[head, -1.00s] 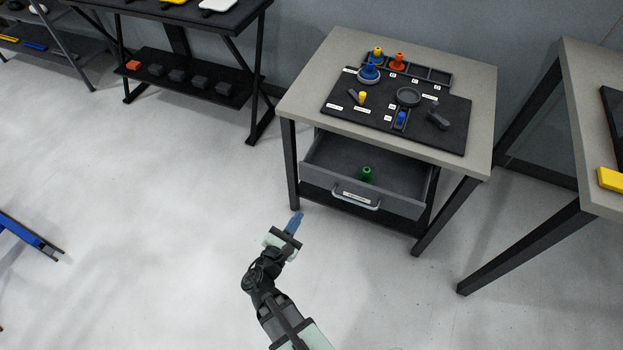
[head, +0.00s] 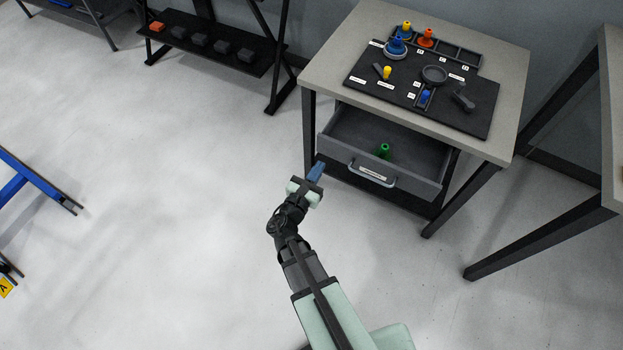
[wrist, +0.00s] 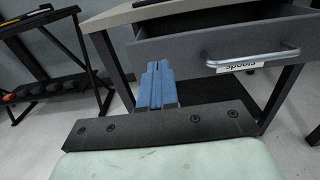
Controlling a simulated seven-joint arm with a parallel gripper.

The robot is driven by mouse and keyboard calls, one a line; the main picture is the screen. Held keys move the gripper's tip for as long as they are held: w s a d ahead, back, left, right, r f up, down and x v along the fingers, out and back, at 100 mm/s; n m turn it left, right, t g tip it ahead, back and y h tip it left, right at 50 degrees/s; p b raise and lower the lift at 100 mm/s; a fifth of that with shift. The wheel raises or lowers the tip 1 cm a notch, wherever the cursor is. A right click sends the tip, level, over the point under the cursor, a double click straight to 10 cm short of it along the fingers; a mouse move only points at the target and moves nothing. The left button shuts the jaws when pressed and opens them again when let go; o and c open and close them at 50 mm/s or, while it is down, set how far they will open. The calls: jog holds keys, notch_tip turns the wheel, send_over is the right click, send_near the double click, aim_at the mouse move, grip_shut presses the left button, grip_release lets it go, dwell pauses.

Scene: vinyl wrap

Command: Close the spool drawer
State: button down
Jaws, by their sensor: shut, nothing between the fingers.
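The spool drawer (head: 424,181) is pulled out below the grey table top, with a green spool (head: 383,150) inside it. Its front carries a silver handle (head: 371,175) and a label; in the wrist view the label (wrist: 237,66) reads "spools" under the handle (wrist: 253,57). My gripper (head: 318,168) is shut and empty, its blue fingers just in front of the drawer's left front corner. In the wrist view the blue fingertips (wrist: 160,66) point toward the lower left part of the drawer front (wrist: 190,48). I cannot tell whether they touch it.
The workbench (head: 345,55) holds a black mat with spools, a round dish and small tools. Its front left leg (head: 309,130) stands close beside my gripper. A dark shelf rack (head: 215,50) is at the back left.

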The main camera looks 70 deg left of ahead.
aim_at(333, 145)
jog(key=x, duration=0.7)
jog(key=shift+w+a, duration=0.15)
jog(key=x, duration=1.3)
jog(key=shift+f, duration=0.1)
